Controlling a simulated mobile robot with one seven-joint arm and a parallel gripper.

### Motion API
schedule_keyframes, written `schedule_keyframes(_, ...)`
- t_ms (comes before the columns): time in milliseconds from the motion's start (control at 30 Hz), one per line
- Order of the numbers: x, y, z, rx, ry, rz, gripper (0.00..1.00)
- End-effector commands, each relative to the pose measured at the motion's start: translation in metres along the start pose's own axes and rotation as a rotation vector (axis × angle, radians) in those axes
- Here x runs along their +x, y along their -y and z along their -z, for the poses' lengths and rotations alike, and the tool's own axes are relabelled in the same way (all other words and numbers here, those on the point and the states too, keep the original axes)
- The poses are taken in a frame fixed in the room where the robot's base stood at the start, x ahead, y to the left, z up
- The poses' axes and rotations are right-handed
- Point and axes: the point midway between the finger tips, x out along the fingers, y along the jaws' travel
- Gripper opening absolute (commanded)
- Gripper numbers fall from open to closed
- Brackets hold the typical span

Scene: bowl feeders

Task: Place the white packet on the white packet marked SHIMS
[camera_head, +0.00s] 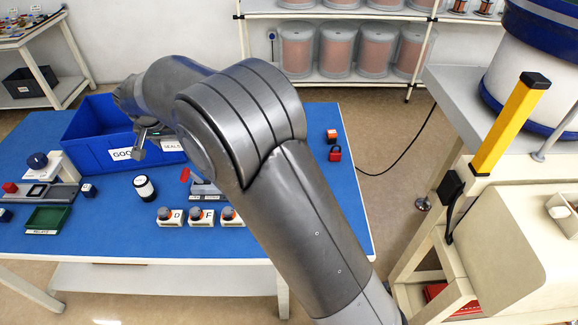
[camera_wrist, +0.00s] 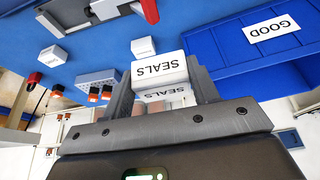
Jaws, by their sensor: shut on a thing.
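In the wrist view my gripper (camera_wrist: 162,74) is shut on a white packet (camera_wrist: 160,67). Its two visible faces read SEALS, and a finger lies on each side of it. The packet is in front of the blue bin's wall, over the blue table. In the head view a white SEALS face (camera_head: 173,145) shows beside my arm, which hides most of the gripper. No SHIMS marking is readable. Small white boxes lie on the table in the wrist view, one just beyond the held packet (camera_wrist: 143,46) and one farther left (camera_wrist: 53,55); I cannot tell whether either is the SHIMS packet.
The blue bin (camera_head: 80,125) marked GOOD stands at the back of the blue table (camera_head: 110,205). A black-and-white jar (camera_head: 144,188), knobbed blocks (camera_head: 170,217), a green tray (camera_head: 48,219) and a red padlock (camera_head: 335,154) stand around.

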Motion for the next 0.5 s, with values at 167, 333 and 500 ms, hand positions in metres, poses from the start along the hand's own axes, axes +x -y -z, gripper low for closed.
schedule_keyframes(167,0.011,-0.078,0.03,0.011,0.0,-0.003,0.31)
schedule_keyframes(333,0.017,-0.148,0.047,0.01,0.0,-0.003,0.31)
schedule_keyframes(500,0.02,-0.214,0.055,0.012,0.0,-0.003,0.31)
